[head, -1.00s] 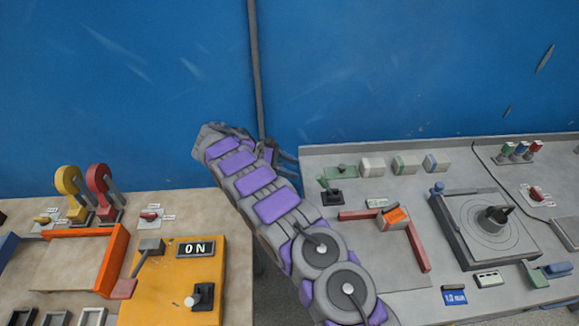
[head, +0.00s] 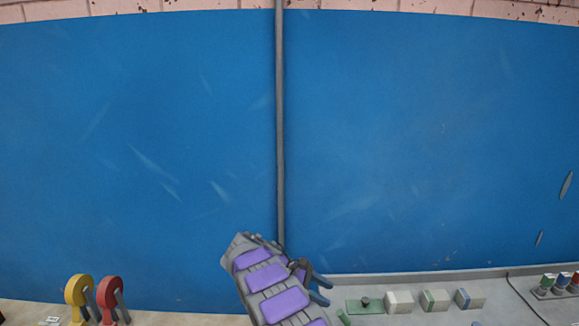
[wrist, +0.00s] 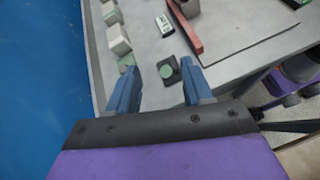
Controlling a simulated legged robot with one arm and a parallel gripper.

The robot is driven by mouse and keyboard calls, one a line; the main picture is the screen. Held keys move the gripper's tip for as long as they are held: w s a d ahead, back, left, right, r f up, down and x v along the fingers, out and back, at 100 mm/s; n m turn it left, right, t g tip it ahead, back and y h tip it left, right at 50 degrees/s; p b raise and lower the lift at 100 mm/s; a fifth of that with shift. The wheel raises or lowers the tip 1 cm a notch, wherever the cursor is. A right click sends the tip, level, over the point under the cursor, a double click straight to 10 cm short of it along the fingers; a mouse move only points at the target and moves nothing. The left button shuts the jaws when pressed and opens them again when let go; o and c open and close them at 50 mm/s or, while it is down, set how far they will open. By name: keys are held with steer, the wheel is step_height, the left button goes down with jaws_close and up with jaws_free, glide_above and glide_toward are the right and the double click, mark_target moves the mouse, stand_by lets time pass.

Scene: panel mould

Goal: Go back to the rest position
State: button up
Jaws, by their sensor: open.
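My gripper (wrist: 163,85) is open and empty in the wrist view, its two blue-grey fingers spread apart over the left edge of the grey table (wrist: 235,25). A black square base with a round green top (wrist: 168,69) shows between and beyond the fingers. In the head view my gripper (head: 318,287) is at the lower middle, in front of the blue wall, just left of the row of blocks.
Several small blocks (head: 398,301) stand in a row at the grey table's back. A red bar (wrist: 185,27) lies on that table. A yellow (head: 78,290) and a red lever (head: 109,294) stand at lower left. The blue wall (head: 150,130) fills the back.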

steer(key=s+d+r+m+g+y, duration=0.1)
steer(key=s+d+r+m+y, duration=0.1)
steer(key=s+d+r, duration=0.3)
steer(key=s+d+r+m+y, duration=0.1)
steer(key=s+d+r+m, duration=0.2)
steer(key=s, duration=0.5)
steer(key=s+d+r+m+g+y, duration=0.1)
steer(key=s+d+r+m+y, duration=0.1)
steer(key=s+r, duration=0.35)
steer(key=s+a+f+m+y, duration=0.1)
steer(key=s+m+y, duration=0.1)
steer(key=s, duration=0.7)
steer(key=s+a+f+m+t+y+b, duration=0.1)
steer(key=s+a+m+y, duration=0.1)
steer(key=s, duration=0.8)
steer(key=s+a+f+m+y, duration=0.1)
steer(key=s+a+m+y, duration=0.1)
steer(key=s, duration=0.7)
steer(key=shift+s+a+f+m+t+b, duration=0.15)
steer(key=shift+s+f+m+t+b, duration=0.15)
steer(key=shift+m+t, duration=0.15)
